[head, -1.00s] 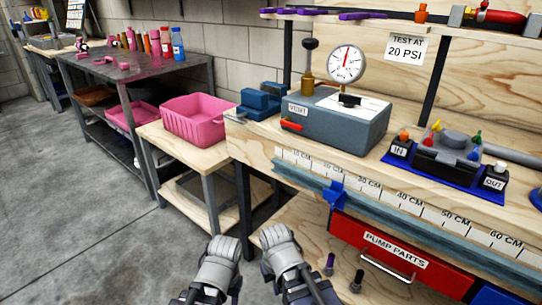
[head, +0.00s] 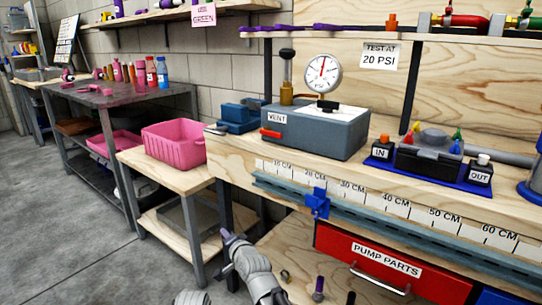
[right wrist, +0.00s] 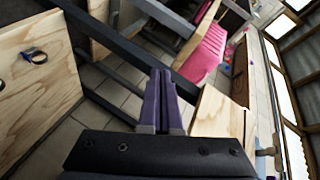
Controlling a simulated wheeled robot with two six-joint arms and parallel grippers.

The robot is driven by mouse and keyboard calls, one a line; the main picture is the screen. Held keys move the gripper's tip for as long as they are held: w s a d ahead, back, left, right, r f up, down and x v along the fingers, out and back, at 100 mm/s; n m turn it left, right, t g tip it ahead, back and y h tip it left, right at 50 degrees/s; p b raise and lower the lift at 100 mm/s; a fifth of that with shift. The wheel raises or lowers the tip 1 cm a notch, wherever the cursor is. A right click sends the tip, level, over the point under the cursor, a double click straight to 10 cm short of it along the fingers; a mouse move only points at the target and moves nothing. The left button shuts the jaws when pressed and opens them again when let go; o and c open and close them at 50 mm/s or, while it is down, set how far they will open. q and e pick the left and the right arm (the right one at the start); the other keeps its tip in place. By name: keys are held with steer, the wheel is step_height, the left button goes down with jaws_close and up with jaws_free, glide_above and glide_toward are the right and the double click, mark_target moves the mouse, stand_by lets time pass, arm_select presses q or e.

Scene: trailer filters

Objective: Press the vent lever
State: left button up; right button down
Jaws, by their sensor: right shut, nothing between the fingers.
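The vent lever (head: 270,133) is a small red handle on the left end of the grey test box (head: 325,135), just below its VENT label (head: 277,118). My right gripper (head: 227,235) is below and left of the lever, in front of the bench and apart from it. Its purple fingers are closed together and empty, as the right wrist view also shows (right wrist: 160,98). Only a grey part of my left arm (head: 190,297) shows at the bottom edge, and its fingers cannot be made out. The lever is not visible in the right wrist view.
The bench front has a ruler strip (head: 397,205) and a blue clamp (head: 317,203) on its rail. A gauge (head: 321,73) stands on the test box. A pink bin (head: 173,150) sits on the side table to the left. A red drawer (head: 385,262) is below.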

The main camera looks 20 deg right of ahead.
step_height(320, 180, up, 14)
steer(key=w+d+m+t+h, duration=0.1)
steer(key=m+t+h, duration=0.3)
steer(key=m+t, duration=0.55)
steer(key=m+g+h, duration=0.6)
steer(key=m+h, duration=1.3)
steer(key=m, duration=0.6)
glide_toward(272, 150)
steer(key=s+a, duration=0.1)
steer(key=a, duration=0.1)
steer(key=shift+s+d+r+m+g+h, duration=0.5)
steer(key=shift+s+m+g+h, duration=0.1)
steer(key=shift+m+g+h, duration=0.2)
steer(key=p+x, duration=0.6)
steer(key=x, duration=0.2)
steer(key=shift+w+r, duration=0.15)
steer(key=shift+r, duration=0.3)
steer(key=shift+w+d+r+p, duration=0.3)
steer(key=shift+d+p, duration=0.15)
steer(key=shift+p, duration=0.1)
steer(key=shift+s+n+t, duration=0.1)
steer(key=shift+n+t, duration=0.15)
steer(key=shift+n, duration=0.1)
